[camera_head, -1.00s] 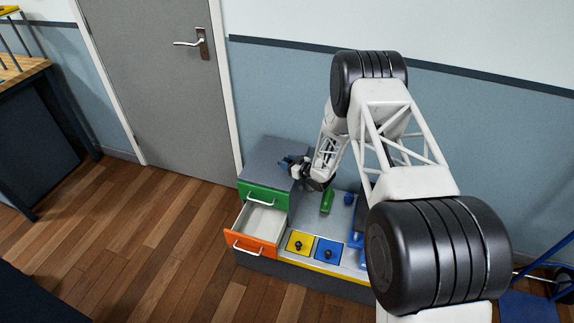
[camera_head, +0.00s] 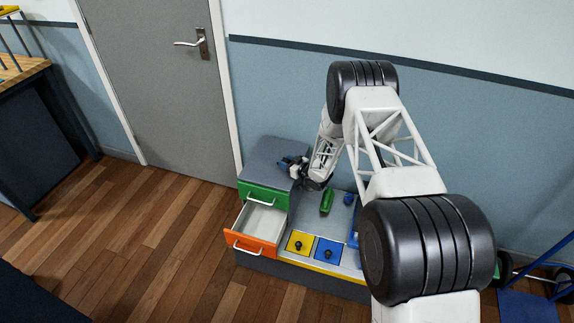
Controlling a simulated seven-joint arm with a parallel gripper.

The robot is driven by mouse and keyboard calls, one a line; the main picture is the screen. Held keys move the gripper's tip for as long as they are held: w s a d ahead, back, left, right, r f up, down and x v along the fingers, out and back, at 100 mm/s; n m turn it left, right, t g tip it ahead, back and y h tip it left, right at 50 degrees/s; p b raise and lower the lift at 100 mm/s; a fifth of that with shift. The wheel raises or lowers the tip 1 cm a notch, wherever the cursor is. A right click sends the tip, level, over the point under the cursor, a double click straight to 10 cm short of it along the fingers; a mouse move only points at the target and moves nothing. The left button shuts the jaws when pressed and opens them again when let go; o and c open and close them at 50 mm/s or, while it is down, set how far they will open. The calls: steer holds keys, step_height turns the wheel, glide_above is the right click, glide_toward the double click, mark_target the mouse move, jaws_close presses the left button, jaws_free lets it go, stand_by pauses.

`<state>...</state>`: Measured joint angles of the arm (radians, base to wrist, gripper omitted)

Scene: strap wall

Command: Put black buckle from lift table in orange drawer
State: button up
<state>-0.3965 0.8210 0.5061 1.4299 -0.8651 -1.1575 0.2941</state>
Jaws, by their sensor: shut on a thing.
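The orange drawer (camera_head: 250,246) at the lower left of the cabinet stands open, and its pale inside shows empty. My gripper (camera_head: 286,164) is over the cabinet's grey top, above and behind the open drawer. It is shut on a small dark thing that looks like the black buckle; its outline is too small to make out. I cannot tell which surface is the lift table.
A green drawer (camera_head: 263,193) above the orange one is shut. To the right are a green block (camera_head: 327,202), a small blue piece (camera_head: 348,199), and yellow (camera_head: 301,244) and blue (camera_head: 330,251) panels with black knobs. My arm hides the unit's right side.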

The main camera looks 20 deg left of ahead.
steer(key=shift+f, duration=0.6)
steer(key=shift+f, duration=0.15)
steer(key=o, duration=0.9)
steer(key=shift+o, duration=0.2)
steer(key=shift+r, duration=0.2)
steer(key=v, duration=1.2)
steer(key=shift+f, duration=0.1)
